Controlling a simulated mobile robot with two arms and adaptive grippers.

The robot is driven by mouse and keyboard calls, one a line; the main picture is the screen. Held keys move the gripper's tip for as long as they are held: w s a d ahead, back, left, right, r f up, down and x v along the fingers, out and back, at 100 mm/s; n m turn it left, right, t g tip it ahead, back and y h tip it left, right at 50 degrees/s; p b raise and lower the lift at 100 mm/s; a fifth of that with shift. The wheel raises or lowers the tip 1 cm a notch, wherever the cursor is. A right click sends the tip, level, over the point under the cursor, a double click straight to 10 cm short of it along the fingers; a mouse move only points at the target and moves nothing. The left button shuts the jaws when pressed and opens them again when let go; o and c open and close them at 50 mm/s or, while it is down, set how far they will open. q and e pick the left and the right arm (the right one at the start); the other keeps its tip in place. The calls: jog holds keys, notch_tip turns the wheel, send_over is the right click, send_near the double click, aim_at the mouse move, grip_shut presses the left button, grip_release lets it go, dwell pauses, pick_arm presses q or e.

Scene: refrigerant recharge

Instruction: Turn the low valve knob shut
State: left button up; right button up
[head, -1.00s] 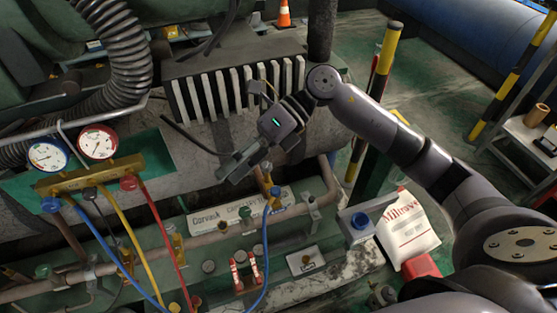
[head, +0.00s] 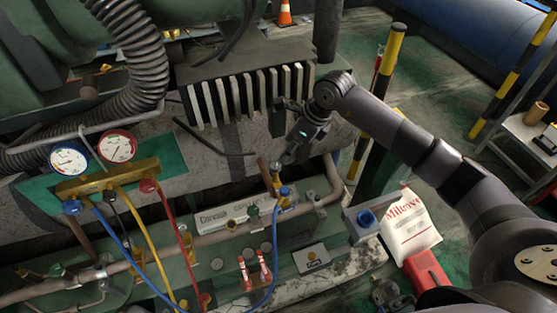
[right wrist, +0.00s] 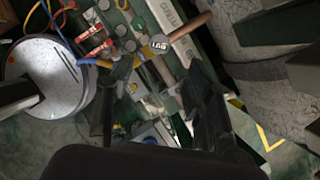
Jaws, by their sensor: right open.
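The gauge manifold (head: 105,182) hangs at the left in the head view, with a blue knob (head: 71,207) at its left end and a red knob (head: 148,186) at its right end. A second blue cap or knob (head: 285,191) sits on a brass valve on the pipe, with the blue hose (head: 272,262) running up to it. I cannot tell for sure which is the low valve knob. My right gripper (head: 291,157) is open and empty above the pipe valve, apart from it. In the right wrist view, a grey round lettered cap (right wrist: 158,44) shows beyond the fingers. My left gripper is out of view.
The finned block (head: 245,95) stands behind my right gripper. A yellow-black post (head: 378,95) rises close to my right arm. Hoses hang below the manifold.

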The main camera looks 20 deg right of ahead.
aim_at(276, 166)
jog(key=p+x, duration=0.1)
jog(key=x, duration=0.8)
jog(key=shift+a+f, duration=0.1)
jog(key=shift+f, duration=0.15)
jog(key=shift+c, duration=0.3)
grip_shut()
